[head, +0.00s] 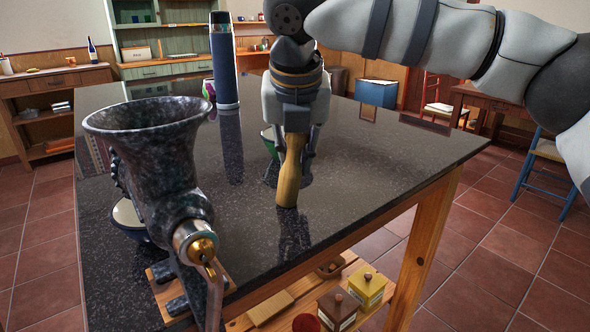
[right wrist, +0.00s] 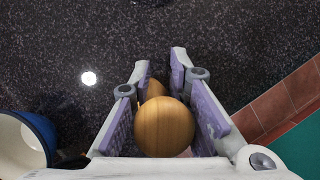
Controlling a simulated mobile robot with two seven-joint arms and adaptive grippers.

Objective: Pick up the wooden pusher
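The wooden pusher (head: 288,178) stands almost upright on the dark speckled table, near the middle of the head view. Its rounded wooden end (right wrist: 164,127) shows between the fingers in the right wrist view. My right gripper (head: 298,150) points down over the pusher, with a finger on either side of its upper part. In the right wrist view the gripper (right wrist: 165,85) is spread around the pusher, and a gap shows beside the pusher's farther part. The upper end is hidden by the gripper in the head view. My left gripper is out of view.
A dark grinder (head: 155,150) with a wide funnel stands at the table's left front. A blue-rimmed bowl (right wrist: 25,140) is beside the gripper in the wrist view. A tall dark cylinder (head: 224,65) stands behind. The table's right part is clear. Jars (head: 367,287) sit on the shelf below.

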